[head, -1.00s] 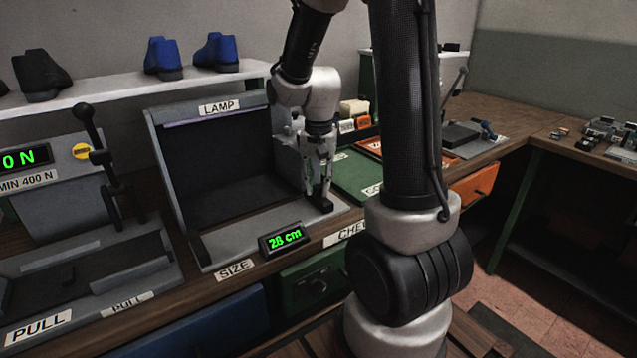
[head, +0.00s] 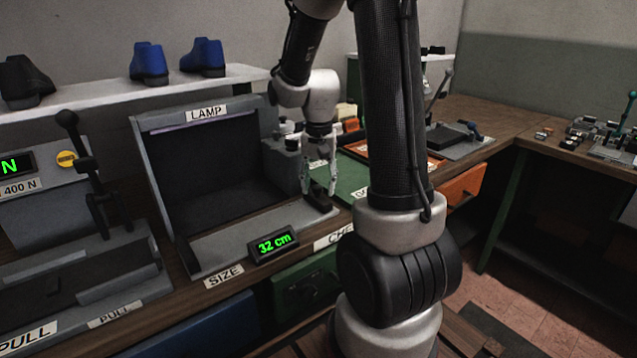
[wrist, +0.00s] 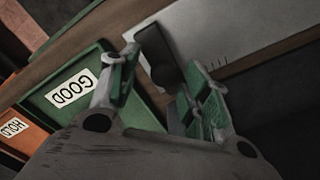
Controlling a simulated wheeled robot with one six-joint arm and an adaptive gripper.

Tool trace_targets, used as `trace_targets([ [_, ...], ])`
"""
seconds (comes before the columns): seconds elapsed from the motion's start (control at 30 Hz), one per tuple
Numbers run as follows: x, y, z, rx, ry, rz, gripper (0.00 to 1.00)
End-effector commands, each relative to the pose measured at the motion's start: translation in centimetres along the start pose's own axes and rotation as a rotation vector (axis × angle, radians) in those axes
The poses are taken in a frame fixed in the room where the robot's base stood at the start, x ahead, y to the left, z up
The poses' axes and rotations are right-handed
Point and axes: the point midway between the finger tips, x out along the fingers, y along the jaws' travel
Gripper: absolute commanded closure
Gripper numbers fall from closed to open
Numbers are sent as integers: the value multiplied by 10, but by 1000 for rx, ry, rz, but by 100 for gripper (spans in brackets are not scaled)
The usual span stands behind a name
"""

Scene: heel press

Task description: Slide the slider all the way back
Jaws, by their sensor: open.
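The slider is a small black block (head: 317,197) at the right end of the pale measuring plate (head: 240,232) of the grey lamp box. In the wrist view the black slider (wrist: 160,52) shows between and just beyond the green-padded fingers of my gripper (wrist: 162,68). I cannot tell whether a finger touches it.
The dark lamp box (head: 215,165) stands behind the plate. A green tray (head: 352,180) marked GOOD lies to the right, with an orange tray (wrist: 18,128) marked HOLD beyond. A lever press (head: 85,240) stands left. Shoes rest on the shelf above.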

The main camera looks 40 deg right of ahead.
Motion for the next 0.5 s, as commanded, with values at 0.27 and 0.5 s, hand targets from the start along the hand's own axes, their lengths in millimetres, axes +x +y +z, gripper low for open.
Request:
trace_targets([
  [0.27,-30,-1,-1,0,4,-3,53],
  [0.5,-85,0,-1,1,4,-3,53],
])
